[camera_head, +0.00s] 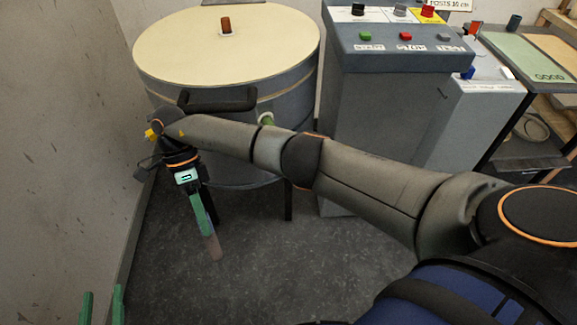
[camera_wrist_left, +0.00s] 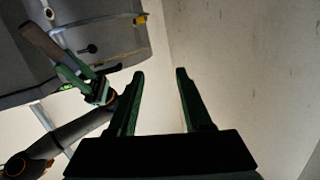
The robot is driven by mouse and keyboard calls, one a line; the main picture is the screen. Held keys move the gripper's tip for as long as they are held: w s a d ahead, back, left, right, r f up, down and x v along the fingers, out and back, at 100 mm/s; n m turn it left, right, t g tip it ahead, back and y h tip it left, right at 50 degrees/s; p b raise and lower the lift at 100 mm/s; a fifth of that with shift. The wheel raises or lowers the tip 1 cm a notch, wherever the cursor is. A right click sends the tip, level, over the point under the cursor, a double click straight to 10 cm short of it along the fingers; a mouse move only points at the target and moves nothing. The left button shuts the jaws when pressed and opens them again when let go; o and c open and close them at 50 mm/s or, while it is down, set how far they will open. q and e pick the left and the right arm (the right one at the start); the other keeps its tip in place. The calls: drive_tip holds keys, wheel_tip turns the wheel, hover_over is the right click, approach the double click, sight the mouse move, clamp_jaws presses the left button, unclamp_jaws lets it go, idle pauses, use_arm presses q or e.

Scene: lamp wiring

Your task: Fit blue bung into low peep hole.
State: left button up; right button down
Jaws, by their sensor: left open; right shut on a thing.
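My right gripper (camera_head: 205,228) hangs fingers-down in front of the kiln (camera_head: 295,88), shut on a brown-grey bar (camera_head: 213,248). The left wrist view also shows this gripper (camera_wrist_left: 72,76) and the bar (camera_wrist_left: 42,42). My left gripper (camera_head: 102,308) is open and empty at the lower left; its two green fingers (camera_wrist_left: 158,75) stand apart in the left wrist view. A slate-blue cylinder (camera_head: 514,22) stands on the right-hand table; it may be the blue bung. A dark round spot (camera_wrist_left: 88,48) on the kiln's side may be a peep hole; I cannot tell.
A brown plug (camera_head: 226,25) stands in the kiln lid (camera_head: 170,45). A green plug (camera_head: 267,118) shows on the kiln's side. A control console (camera_head: 395,60) and a grey cabinet (camera_head: 475,110) stand to the right. A wall (camera_head: 60,120) closes the left. The floor (camera_head: 250,260) is clear.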

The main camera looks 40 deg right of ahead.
drive_tip(key=w+d+f+m+t+y+b, duration=0.5)
drive_tip(key=m+t, duration=0.4)
drive_tip(key=m, duration=0.4)
drive_tip(key=w+d+f+m+t+y+b, duration=0.2)
drive_tip(key=w+d+f+m+t+b, duration=0.3)
drive_tip(key=m+t, duration=0.6)
use_arm(q)
drive_tip(key=s+d+r+m+t+h+b, duration=0.3)
drive_tip(key=s+r+m+t+h+b, duration=0.3)
drive_tip(key=r+h, duration=0.5)
drive_tip(key=m+b, duration=0.1)
drive_tip(key=m, duration=0.1)
drive_tip(key=shift+s+m, duration=0.4)
use_arm(e)
drive_tip(key=s+d+f+m+t+h, duration=0.1)
drive_tip(key=d+f+m+t+h, duration=0.1)
drive_tip(key=d+f+m+h, duration=0.3)
drive_tip(key=s+d+f+m+t+h, duration=0.2)
drive_tip(key=d+f+m+h, duration=0.2)
drive_tip(key=d, duration=0.8)
drive_tip(key=shift+f+m+h, duration=0.35)
drive_tip(key=shift+m+h, duration=0.75)
drive_tip(key=shift+m, duration=0.1)
use_arm(q)
drive_tip(key=shift+r, duration=0.1)
